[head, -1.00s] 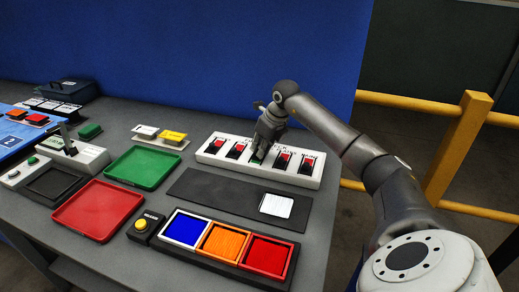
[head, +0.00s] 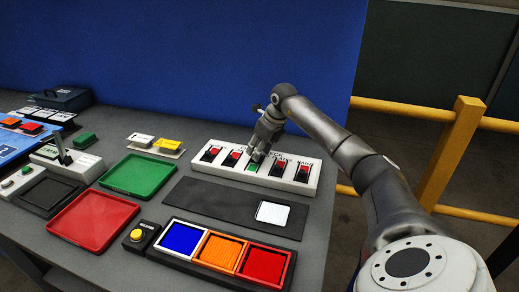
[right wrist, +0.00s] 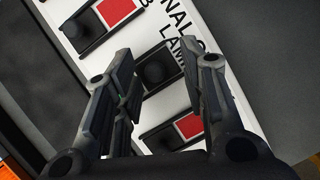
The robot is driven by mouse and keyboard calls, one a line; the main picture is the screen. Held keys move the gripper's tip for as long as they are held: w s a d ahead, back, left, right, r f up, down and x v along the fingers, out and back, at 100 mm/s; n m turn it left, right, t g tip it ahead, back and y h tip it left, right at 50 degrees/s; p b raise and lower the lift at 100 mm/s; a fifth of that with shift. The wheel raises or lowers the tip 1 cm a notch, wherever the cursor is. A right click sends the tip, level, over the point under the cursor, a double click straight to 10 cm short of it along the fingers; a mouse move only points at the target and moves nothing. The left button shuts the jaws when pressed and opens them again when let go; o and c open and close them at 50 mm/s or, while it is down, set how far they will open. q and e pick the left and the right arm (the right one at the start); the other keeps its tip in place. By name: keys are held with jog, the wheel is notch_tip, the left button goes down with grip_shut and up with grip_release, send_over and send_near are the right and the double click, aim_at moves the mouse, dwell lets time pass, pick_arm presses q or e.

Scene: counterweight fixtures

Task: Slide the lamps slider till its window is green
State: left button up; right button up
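A white slider panel (head: 292,183) stands at the back of the table with several sliders in a row. The middle slider (head: 253,167) shows a green window; its neighbours show red. My right gripper (head: 260,148) is over this middle slider. In the right wrist view my right gripper (right wrist: 157,82) is open, its fingers on either side of a black slider knob (right wrist: 155,72) with gaps visible. Letters reading "LAM" are printed beside that knob. A sliver of green shows by the left finger; the rest of that window is hidden. My left gripper is not in view.
In front of the panel lies a dark mat (head: 205,197) with a white square (head: 272,213). Green (head: 138,174) and red (head: 93,219) trays, a coloured bin row (head: 228,252) and a yellow button (head: 137,235) stand nearby. A blue wall (head: 220,70) is behind.

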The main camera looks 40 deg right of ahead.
jog(key=v, duration=1.2)
dwell(0.4)
